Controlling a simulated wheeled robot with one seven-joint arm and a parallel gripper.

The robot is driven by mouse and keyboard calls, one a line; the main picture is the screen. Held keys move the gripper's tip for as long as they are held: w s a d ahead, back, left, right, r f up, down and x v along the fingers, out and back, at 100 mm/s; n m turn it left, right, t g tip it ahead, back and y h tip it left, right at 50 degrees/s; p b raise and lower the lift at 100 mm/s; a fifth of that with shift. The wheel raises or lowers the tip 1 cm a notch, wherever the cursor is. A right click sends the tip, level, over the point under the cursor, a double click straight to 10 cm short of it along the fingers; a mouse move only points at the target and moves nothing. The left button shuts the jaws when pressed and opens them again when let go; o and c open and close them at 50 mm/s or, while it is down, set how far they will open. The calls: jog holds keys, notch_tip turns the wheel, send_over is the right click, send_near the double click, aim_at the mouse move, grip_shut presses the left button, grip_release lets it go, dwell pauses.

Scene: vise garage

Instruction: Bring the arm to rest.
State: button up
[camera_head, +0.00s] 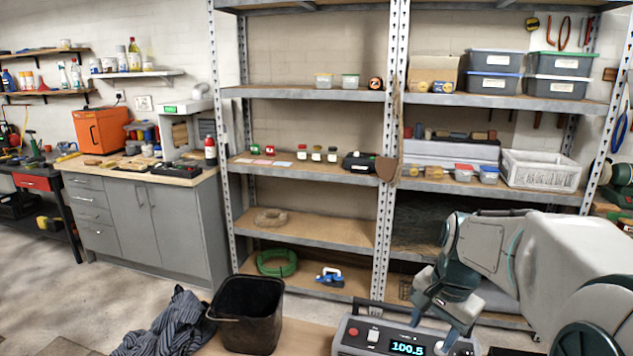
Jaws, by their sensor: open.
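My arm reaches in from the right side of the head view, bent at the elbow. My gripper (446,325) points down at the lower right, in front of the shelving. It is open, and I see nothing held in it. Its fingers overlap a grey device with a lit display reading 100.5 (405,347) in the picture. I cannot tell whether they touch it.
A black bucket (247,312) and a striped cloth (172,325) are left of the device. Metal shelving (300,172) with boxes and jars stands behind. A grey cabinet (150,225) stands at the left. Bare floor (60,285) shows at lower left.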

jog(key=s+a+f+n+t, duration=0.1)
jog(key=s+a+f+n, duration=0.1)
jog(key=s+a+n, duration=0.4)
jog(key=s+n, duration=0.3)
jog(key=s, duration=0.4)
jog(key=shift+s+a+n+h, duration=0.15)
jog(key=shift+s+n+h, duration=0.15)
jog(key=shift+h, duration=0.1)
jog(key=shift+f, duration=0.1)
